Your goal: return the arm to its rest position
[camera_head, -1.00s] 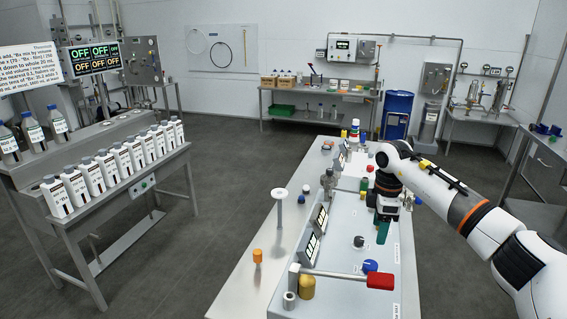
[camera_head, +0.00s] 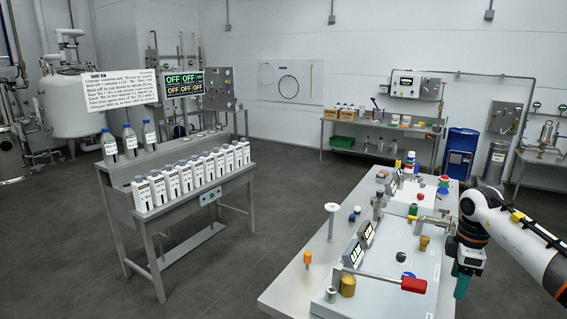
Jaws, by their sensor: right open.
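My right arm comes in from the right edge, and my right gripper (camera_head: 462,281) hangs just off the right side of the bench, fingers pointing down. Its teal fingers show side-on with nothing seen in them, and it is open. My left gripper is not in view.
A rack table (camera_head: 212,190) with several white bottles stands at the left. A large tank (camera_head: 92,100) is at the far left. A blue barrel (camera_head: 460,152) and a back bench (camera_head: 375,130) stand behind. The floor between the tables is clear.

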